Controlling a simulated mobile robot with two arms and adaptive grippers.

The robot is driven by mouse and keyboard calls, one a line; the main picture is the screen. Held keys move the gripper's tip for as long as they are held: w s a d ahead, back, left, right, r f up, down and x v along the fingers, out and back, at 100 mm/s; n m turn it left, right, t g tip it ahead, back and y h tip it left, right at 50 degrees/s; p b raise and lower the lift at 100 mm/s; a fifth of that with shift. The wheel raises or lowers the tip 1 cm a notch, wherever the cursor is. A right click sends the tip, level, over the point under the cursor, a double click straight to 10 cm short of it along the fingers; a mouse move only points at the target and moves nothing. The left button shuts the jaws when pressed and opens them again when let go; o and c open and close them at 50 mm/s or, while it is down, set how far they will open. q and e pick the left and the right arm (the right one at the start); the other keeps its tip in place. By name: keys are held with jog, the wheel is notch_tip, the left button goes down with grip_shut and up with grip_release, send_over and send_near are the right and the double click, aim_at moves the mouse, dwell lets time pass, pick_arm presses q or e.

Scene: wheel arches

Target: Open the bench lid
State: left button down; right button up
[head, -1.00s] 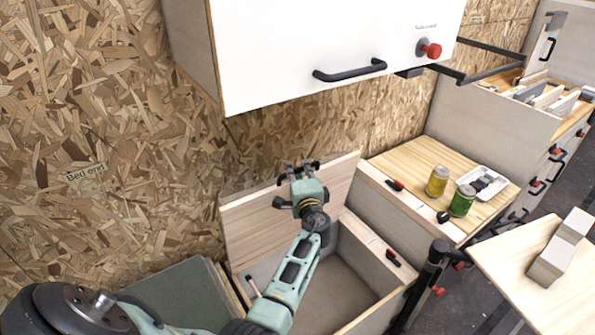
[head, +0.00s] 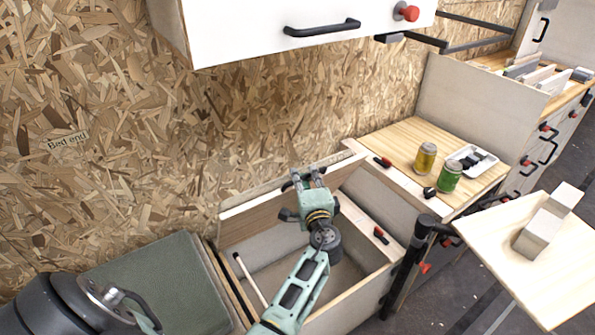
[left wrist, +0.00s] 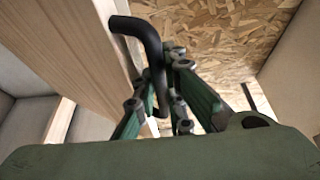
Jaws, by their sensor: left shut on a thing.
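The bench lid (head: 250,222) is a pale wooden panel at the back of the bench box, raised so that the box (head: 352,309) below shows its grey interior. My left gripper (head: 306,178) is at the lid's upper edge. In the left wrist view its fingers are shut around a black bar handle (left wrist: 150,45) fixed to the edge of the wooden panel (left wrist: 75,50). The fingers hide part of the handle. My right gripper is not in view.
A white cabinet (head: 240,35) with a black handle hangs above. A pale table (head: 545,275) juts out at right. A green cushion (head: 160,275) lies left.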

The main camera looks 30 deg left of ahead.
pick_arm(q)
jog(key=shift+s+d+f, duration=0.1)
jog(key=shift+d+f, duration=0.1)
jog(key=shift+f, duration=0.05)
jog(key=shift+a, duration=0.1)
jog(key=c, duration=2.1)
grip_release()
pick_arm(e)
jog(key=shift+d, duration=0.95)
pick_arm(q)
jog(key=v, duration=0.7)
jog(key=shift+s, duration=0.2)
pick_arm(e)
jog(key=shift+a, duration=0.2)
